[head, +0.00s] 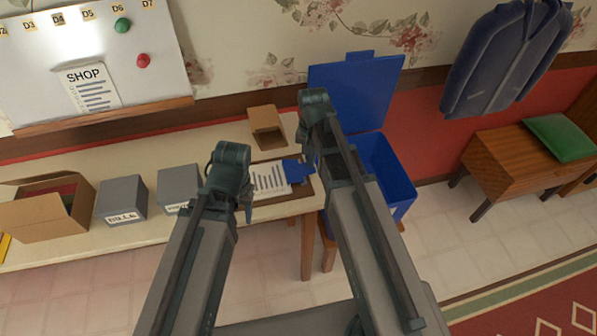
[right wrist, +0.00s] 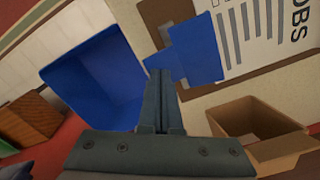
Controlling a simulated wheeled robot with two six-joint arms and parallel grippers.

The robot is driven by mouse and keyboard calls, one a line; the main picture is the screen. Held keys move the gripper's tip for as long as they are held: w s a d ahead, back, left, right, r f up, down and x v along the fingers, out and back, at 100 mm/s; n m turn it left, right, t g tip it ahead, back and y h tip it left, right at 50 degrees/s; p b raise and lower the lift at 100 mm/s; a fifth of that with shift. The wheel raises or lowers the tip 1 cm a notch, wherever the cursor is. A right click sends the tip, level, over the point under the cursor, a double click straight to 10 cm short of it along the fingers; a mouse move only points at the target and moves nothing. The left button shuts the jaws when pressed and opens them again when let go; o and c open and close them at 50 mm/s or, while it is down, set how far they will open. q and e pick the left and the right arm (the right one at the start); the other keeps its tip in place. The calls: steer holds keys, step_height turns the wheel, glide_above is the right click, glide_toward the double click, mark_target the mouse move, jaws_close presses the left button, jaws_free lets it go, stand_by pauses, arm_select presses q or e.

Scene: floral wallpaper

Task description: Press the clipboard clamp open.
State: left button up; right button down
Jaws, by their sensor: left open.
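The clipboard (head: 296,193) lies on the table's right end with a printed white paper (head: 268,179) on it. Its blue clamp (head: 295,171) is at the edge nearest the blue bin. The clamp also shows in the right wrist view (right wrist: 200,48), just beyond my right fingertips. My right gripper (right wrist: 159,73) is shut with nothing seen between its fingers; whether it touches the clamp I cannot tell. In the head view its arm hides part of the clamp's right side. My left gripper (head: 246,211) is open and empty, left of the clipboard near the table's front edge.
A blue bin (head: 392,172) with a raised lid stands just right of the table. A small open cardboard box (head: 266,127) sits behind the clipboard. Grey boxes (head: 122,198) and a larger open carton (head: 45,215) stand on the left of the table.

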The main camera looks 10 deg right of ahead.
arm_select(q)
steer(key=shift+f, duration=0.2)
arm_select(e)
steer(key=shift+f, duration=0.2)
arm_select(q)
step_height(320, 180, up, 7)
steer(key=p, duration=0.6)
steer(key=shift+p, duration=0.4)
arm_select(e)
step_height(320, 180, up, 7)
steer(key=shift+r, duration=0.1)
